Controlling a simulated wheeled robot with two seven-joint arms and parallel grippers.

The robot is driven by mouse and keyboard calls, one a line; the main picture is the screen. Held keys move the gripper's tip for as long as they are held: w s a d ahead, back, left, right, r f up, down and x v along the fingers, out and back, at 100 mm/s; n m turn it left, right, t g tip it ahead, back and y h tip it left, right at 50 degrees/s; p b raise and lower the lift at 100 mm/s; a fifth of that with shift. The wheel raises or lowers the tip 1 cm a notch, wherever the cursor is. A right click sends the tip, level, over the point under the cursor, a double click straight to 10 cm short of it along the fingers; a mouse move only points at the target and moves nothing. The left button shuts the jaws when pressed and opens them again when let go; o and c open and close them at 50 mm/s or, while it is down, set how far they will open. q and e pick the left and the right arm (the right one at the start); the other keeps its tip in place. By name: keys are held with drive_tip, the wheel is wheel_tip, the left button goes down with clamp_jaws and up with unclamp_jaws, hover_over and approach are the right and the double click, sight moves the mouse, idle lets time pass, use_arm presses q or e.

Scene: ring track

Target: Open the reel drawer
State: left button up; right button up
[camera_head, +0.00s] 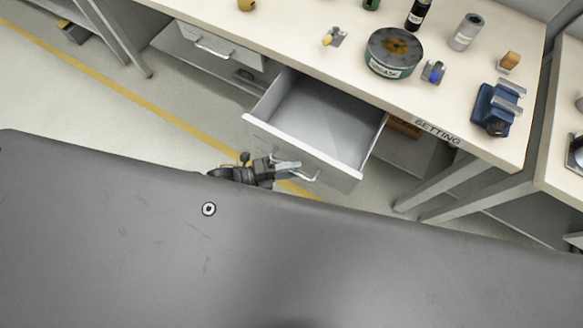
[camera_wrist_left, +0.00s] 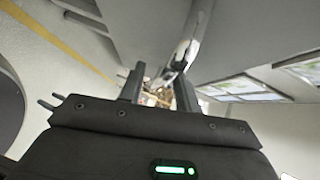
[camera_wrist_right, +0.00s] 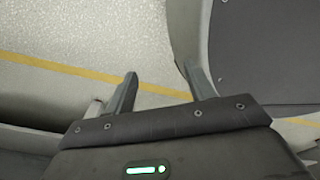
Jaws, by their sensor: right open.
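The grey reel drawer (camera_head: 318,112) stands pulled out from under the bench, empty inside as far as I see. Its silver handle (camera_head: 305,178) is on the front panel. My left gripper (camera_head: 287,167) is at that handle. In the left wrist view the left gripper's fingers (camera_wrist_left: 160,88) are apart, with the bright handle bar (camera_wrist_left: 187,45) reaching down toward the gap between them; I cannot tell whether they touch it. My right gripper (camera_wrist_right: 160,88) is open and empty over the floor, and does not show in the head view.
The bench (camera_head: 290,45) carries a round tin (camera_head: 394,52), a blue vise (camera_head: 497,108) and several small items. A second, shut drawer (camera_head: 215,45) is to the left. My dark body fills the foreground. Floor with a yellow line (camera_head: 130,90) is clear at left.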

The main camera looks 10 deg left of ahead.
use_arm(q)
drive_tip(key=b+v, duration=0.1)
drive_tip(key=v, duration=0.9)
drive_tip(key=shift+a, duration=0.2)
drive_tip(key=shift+s, duration=0.1)
